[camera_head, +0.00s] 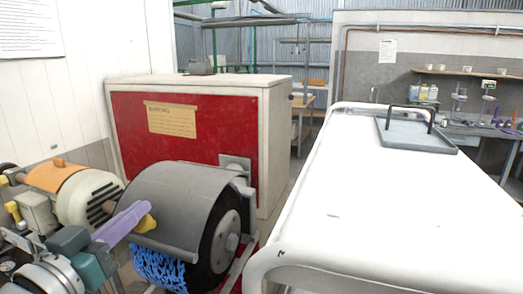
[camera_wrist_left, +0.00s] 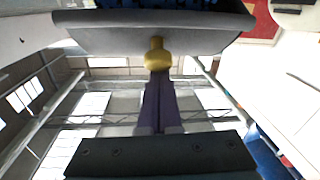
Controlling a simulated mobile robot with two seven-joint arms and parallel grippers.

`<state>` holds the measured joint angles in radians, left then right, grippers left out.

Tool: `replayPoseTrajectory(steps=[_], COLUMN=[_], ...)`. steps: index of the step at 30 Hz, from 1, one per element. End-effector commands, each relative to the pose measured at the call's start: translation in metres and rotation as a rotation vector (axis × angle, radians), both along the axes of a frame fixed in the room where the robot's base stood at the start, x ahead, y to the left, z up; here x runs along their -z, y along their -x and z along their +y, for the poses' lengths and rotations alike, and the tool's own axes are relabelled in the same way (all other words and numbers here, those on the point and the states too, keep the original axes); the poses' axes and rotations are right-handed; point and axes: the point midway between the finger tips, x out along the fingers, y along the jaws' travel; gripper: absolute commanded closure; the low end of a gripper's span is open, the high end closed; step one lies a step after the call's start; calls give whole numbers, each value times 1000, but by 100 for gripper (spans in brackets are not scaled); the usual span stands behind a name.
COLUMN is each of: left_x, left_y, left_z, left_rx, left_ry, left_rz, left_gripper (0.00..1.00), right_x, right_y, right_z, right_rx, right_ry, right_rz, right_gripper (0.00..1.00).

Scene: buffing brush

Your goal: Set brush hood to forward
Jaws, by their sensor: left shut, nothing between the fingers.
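The brush hood (camera_head: 175,200) is a grey curved cover over a dark wheel (camera_head: 226,242). Blue bristles (camera_head: 160,270) show below its front edge. A yellow knob (camera_head: 147,224) sticks out from the hood's front. My left gripper (camera_head: 142,210) has purple fingers, shut and empty, with their tips at the knob. In the left wrist view the purple fingers (camera_wrist_left: 157,78) point at the yellow knob (camera_wrist_left: 155,54), in line with it. The hood (camera_wrist_left: 150,36) spans the top there. I cannot tell whether the tips touch the knob. My right gripper is not in view.
A cream motor (camera_head: 88,197) stands left of the hood. A red-fronted cabinet (camera_head: 200,160) is close behind. A white-topped table (camera_head: 390,210) with a grey tray (camera_head: 415,135) fills the right side. A shelf and workbench are at the far right.

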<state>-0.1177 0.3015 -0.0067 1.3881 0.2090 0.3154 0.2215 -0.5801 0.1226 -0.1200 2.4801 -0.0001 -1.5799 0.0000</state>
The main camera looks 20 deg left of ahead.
Motion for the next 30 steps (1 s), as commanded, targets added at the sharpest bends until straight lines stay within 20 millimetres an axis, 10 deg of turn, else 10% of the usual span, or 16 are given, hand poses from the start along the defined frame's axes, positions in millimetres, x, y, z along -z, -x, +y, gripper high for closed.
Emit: replayPoseTrajectory(steps=[17, 30], left_x=[12, -28], left_y=[5, -5], left_z=[0, 2], left_rx=[-1, 0], left_ry=[1, -1], left_rz=[29, 6], left_gripper=[100, 100], right_x=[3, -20], right_y=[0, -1], right_z=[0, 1], right_rx=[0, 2], right_ry=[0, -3], right_rz=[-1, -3], right_gripper=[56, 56])
